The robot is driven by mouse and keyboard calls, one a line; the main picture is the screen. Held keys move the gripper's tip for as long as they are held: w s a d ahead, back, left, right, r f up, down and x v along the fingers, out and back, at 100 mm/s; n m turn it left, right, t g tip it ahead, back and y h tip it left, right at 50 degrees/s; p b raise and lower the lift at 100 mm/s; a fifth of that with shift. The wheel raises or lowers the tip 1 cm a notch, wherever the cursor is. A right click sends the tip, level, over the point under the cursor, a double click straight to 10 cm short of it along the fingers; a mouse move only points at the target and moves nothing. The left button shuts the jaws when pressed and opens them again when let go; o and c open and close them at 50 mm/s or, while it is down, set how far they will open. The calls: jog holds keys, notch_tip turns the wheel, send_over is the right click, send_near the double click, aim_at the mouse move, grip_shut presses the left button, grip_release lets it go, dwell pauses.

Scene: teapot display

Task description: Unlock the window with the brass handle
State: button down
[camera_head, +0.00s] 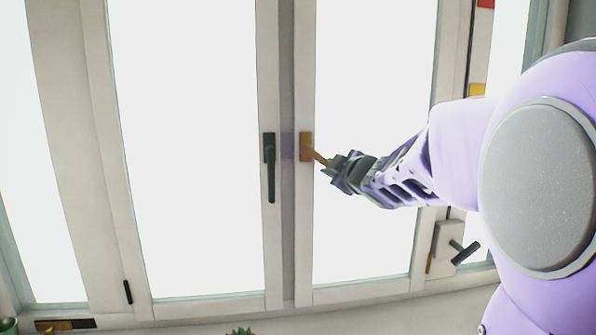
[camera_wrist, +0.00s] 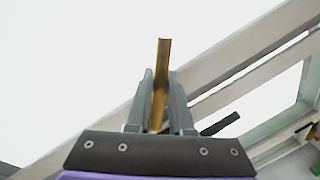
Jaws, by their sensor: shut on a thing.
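The brass handle (camera_head: 306,146) sits on the frame of the window sash right of the centre post. Its base plate is upright, and its lever slants down to the right, away from the plate. My gripper (camera_head: 326,165) reaches in from the right and is shut on the lever's outer part. In the wrist view the brass lever (camera_wrist: 163,60) stands between the two grey fingers of my gripper (camera_wrist: 160,85), its end sticking out past them.
A black handle (camera_head: 270,168) hangs down on the sash to the left. A dark lever on a pale box (camera_head: 448,238) is at lower right. A small black handle (camera_head: 128,292) is low on the left frame. A plant (camera_head: 240,331) shows at the bottom edge. My arm fills the right side.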

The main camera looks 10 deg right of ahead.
aim_at(331, 148)
jog(key=r+n, duration=0.1)
jog(key=d+r+n, duration=0.1)
jog(key=n, duration=0.1)
jog(key=shift+h, duration=0.4)
jog(key=shift+d+r+n+h, duration=0.1)
jog(key=shift+r+n+h, duration=0.2)
jog(key=shift+r+n, duration=0.4)
jog(key=shift+d+r+n+h, duration=0.1)
jog(key=shift+r+n+h, duration=0.25)
jog(key=shift+n, duration=0.55)
jog(key=c, duration=0.8)
grip_release()
jog(key=shift+s, duration=0.1)
